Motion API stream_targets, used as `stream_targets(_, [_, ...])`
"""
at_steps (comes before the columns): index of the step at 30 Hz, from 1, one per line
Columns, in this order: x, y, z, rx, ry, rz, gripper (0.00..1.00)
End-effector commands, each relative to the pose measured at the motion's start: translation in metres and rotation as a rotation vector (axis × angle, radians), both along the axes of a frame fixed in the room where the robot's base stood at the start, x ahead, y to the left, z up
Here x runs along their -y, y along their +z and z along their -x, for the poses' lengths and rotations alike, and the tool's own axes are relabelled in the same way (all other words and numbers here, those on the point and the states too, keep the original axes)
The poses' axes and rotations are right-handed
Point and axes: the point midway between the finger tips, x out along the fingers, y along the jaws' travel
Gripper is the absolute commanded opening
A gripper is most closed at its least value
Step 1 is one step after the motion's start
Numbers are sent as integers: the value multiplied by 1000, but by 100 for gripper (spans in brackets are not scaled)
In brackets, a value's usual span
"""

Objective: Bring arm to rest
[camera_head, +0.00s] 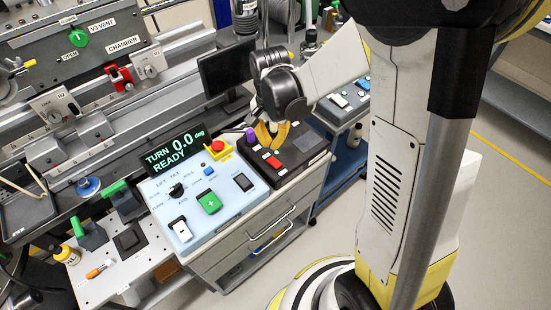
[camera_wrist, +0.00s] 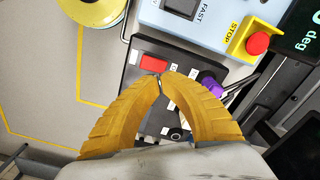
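My arm comes down from the upper right of the head view and is bent, reaching over a black control box (camera_head: 311,144). My gripper (camera_head: 271,134) has yellow fingers and points down above this box. In the wrist view the fingertips of my gripper (camera_wrist: 161,76) meet, with no object seen held between them. The tips lie close to the red rocker (camera_wrist: 154,63) on the black box; I cannot tell whether they touch it. A purple knob (camera_wrist: 211,84) is beside the right finger. The fingers hide part of the box's face.
A pale blue control panel (camera_head: 222,201) with a red stop button (camera_head: 218,145) adjoins the black box. A dark monitor (camera_head: 224,71) stands behind. A display (camera_head: 173,150) reads "TURN 0.0 deg READY". Grey drawers (camera_head: 258,232) lie below. Open floor (camera_head: 494,190) is at right.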

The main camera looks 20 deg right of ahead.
Motion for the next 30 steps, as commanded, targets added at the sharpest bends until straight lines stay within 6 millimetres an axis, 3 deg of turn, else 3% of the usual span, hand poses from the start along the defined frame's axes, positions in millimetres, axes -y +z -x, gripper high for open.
stream_targets(13, [0,-1,0,0,0,0,0])
stream_targets(17, [0,9,3,18,21,0,0])
stream_targets(23, [0,62,24,142,166,12,0])
stream_targets(30, [0,124,69,348,411,74,0])
